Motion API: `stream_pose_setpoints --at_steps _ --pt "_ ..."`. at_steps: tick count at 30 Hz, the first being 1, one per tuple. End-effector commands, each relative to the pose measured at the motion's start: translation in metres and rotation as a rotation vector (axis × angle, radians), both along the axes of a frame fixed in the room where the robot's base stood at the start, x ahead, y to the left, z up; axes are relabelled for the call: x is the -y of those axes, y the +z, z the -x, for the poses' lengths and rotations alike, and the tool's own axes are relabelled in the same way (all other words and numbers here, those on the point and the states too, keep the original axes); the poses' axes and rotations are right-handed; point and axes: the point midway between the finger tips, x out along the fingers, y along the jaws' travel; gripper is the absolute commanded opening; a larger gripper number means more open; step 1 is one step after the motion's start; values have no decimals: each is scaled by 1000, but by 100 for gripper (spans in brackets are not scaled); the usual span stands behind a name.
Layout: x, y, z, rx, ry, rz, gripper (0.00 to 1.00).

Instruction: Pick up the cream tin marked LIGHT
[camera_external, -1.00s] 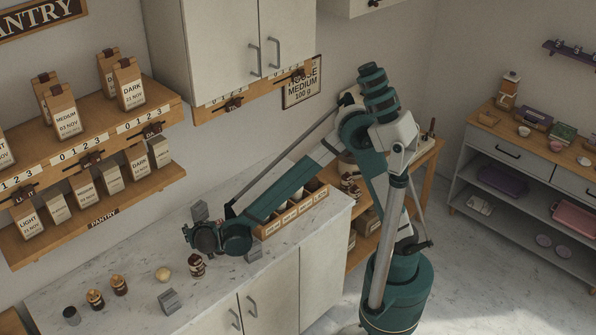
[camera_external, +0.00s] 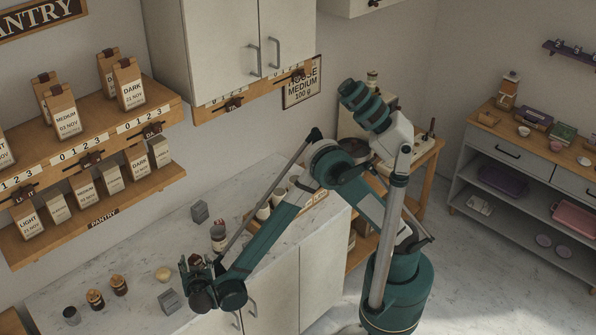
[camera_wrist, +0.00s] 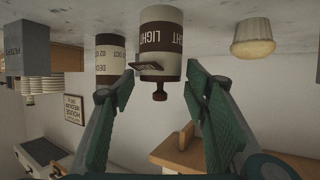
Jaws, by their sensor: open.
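The cream tin marked LIGHT (camera_wrist: 160,45) has dark brown bands and a dark red knob. It stands on the counter, and the wrist view shows it upside down. My gripper (camera_wrist: 158,84) is open, with one finger to each side of the tin's knob end, and the tin's body lies a little beyond the fingertips. No contact shows. In the external view my gripper (camera_external: 197,277) is low over the counter and hides most of what is behind it. A second cream and brown tin, marked DECAF (camera_wrist: 110,58), stands behind to the left in the wrist view.
A grey filter box (camera_wrist: 28,62) and a pale ribbed cup-shaped item (camera_wrist: 253,38) flank the tins. Small jars (camera_external: 95,299) and a grey block (camera_external: 170,301) stand on the marble counter (camera_external: 135,255). A wooden rack (camera_external: 312,212) sits at its right end.

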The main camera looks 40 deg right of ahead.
Motion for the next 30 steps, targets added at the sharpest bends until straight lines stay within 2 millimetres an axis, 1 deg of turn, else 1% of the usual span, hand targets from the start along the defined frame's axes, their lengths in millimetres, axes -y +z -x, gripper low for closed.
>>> stream_pose_setpoints --at_steps 8,20,30 --pt "1 0 -1 0 0 0 46" --pt "12 -10 -21 0 0 1 46" --pt "12 -10 -22 0 0 1 46"
